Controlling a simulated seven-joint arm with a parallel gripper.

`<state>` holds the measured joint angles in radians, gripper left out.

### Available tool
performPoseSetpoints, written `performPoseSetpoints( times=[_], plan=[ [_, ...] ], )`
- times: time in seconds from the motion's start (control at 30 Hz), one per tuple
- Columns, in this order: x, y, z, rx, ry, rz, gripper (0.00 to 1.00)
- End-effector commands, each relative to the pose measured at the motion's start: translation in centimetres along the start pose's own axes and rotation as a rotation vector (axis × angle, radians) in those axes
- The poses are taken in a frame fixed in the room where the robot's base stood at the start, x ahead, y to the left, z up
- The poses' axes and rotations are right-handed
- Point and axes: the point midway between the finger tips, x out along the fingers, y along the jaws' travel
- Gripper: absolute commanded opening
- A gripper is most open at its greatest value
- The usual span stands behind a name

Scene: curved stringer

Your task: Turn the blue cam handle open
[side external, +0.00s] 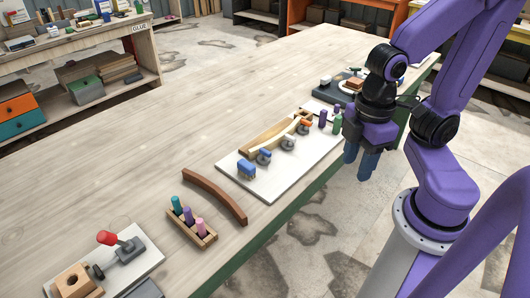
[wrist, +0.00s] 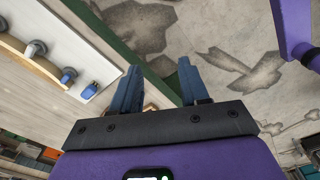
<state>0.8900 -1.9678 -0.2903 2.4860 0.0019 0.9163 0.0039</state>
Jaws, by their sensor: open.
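The blue cam handle (side external: 265,153) sits on a grey round cam on the white board, at the near end of a row beside the wooden form. In the wrist view, the cam handle (wrist: 68,72) is small, at the left. My gripper (side external: 358,160) is open and empty, pointing down to the right of the board, beyond the table edge. In the wrist view its blue fingers (wrist: 160,66) are spread over the floor, well apart from the handle.
White (side external: 288,142) and orange (side external: 304,125) cam handles share the board (side external: 275,187) with a pale curved strip (side external: 285,132). Purple and green pegs (side external: 336,124) stand at its far right. A brown curved piece (side external: 215,195) and a peg rack (side external: 196,232) lie nearer. The table's left side is clear.

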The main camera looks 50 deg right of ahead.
Motion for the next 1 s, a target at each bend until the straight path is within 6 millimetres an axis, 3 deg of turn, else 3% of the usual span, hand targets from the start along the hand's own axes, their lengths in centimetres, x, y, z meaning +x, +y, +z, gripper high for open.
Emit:
performPoseSetpoints(
  times=[0.17,0.3,0.53,0.8,1.0],
  plan=[
    [-0.5,2.8,-3.0,0.145,-0.006,0.004,0.45],
    [-0.9,6.5,-5.9,0.303,-0.01,0.007,0.45],
    [-1.0,13.7,-9.1,0.56,-0.016,0.012,0.45],
    [-0.4,23.2,-10.1,0.858,-0.023,0.015,0.45],
    [0.2,28.4,-9.1,1.017,-0.026,0.016,0.45]
  ],
)
